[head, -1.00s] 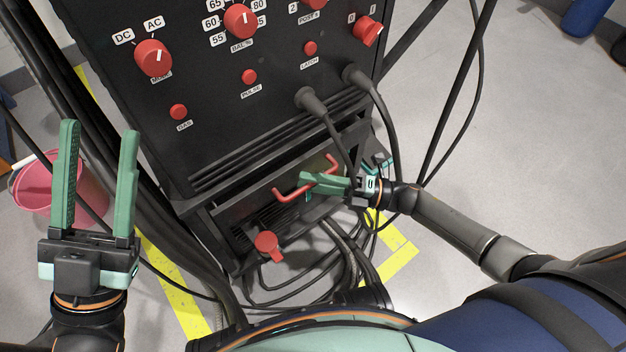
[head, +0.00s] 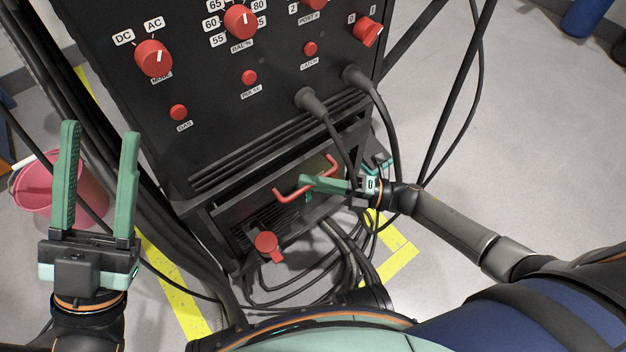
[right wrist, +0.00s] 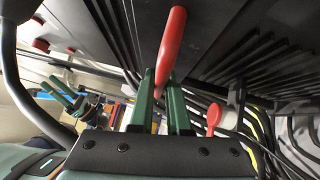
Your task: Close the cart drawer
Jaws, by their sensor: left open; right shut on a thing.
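The cart drawer (head: 262,196) is the dark front below the vents of the black machine, with a red bar handle (head: 292,192) across it. My right gripper (head: 312,183) is at the right part of this handle and is shut on it. In the right wrist view the red handle (right wrist: 170,45) runs up from between the green fingers (right wrist: 160,100). How far the drawer stands out is hard to tell from above. My left gripper (head: 98,185) is open and empty, pointing up at the left, well away from the drawer.
The black machine (head: 230,110) carries red knobs and buttons above the drawer. A red knob (head: 267,243) sits below it. Cables (head: 325,265) hang under and beside the drawer. A pink bucket (head: 35,195) stands on the floor at the left.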

